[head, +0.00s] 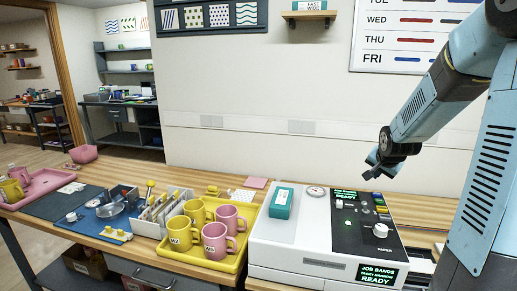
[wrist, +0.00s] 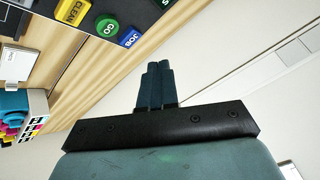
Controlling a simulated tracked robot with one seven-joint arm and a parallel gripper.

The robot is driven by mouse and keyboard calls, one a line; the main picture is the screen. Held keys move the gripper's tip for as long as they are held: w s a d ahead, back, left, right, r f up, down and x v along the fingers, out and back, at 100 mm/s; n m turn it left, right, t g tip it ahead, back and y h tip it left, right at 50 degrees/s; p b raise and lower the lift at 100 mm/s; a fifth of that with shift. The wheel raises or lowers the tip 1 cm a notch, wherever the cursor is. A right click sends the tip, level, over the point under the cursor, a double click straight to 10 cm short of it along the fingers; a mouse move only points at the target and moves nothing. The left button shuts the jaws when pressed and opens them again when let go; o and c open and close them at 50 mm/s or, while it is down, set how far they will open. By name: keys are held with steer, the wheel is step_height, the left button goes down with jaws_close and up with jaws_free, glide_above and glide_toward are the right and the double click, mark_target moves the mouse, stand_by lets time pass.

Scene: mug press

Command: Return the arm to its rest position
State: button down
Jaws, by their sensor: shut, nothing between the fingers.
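My gripper shows in the wrist view (wrist: 157,75) with its two dark fingers together and nothing between them. In the head view my arm comes in from the right, and my gripper's dark end (head: 373,172) hangs above and behind the press, apart from it. The white and black mug press (head: 300,255) stands on the table at the right. Its screens (head: 378,274) read READY. A teal box-like part (head: 281,203) is on its top left. The wrist view shows the press's yellow CLEAN, green GO (wrist: 107,26) and blue JOB buttons.
A yellow tray (head: 205,265) left of the press holds yellow and pink mugs (head: 215,240). Further left are a white divided holder, a blue mat (head: 85,228) and a pink tray (head: 40,190). The wall stands behind the table. A colourful box (wrist: 22,118) shows in the wrist view.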

steer(key=s+a+r+n, duration=0.3)
steer(key=s+a, duration=0.2)
steer(key=s, duration=0.5)
steer(key=s+a+r+n+g+y, duration=0.1)
steer(key=s+a+r+n, duration=0.2)
steer(key=s+a, duration=0.3)
steer(key=s+a+r+n+g+y, duration=0.1)
steer(key=s+a+r+n, duration=0.2)
steer(key=s, duration=1.1)
steer(key=a+r, duration=0.2)
steer(key=a, duration=0.1)
steer(key=shift+s+a, duration=0.2)
steer(key=shift+s, duration=0.15)
steer(key=shift+w, duration=0.1)
stand_by(1.3)
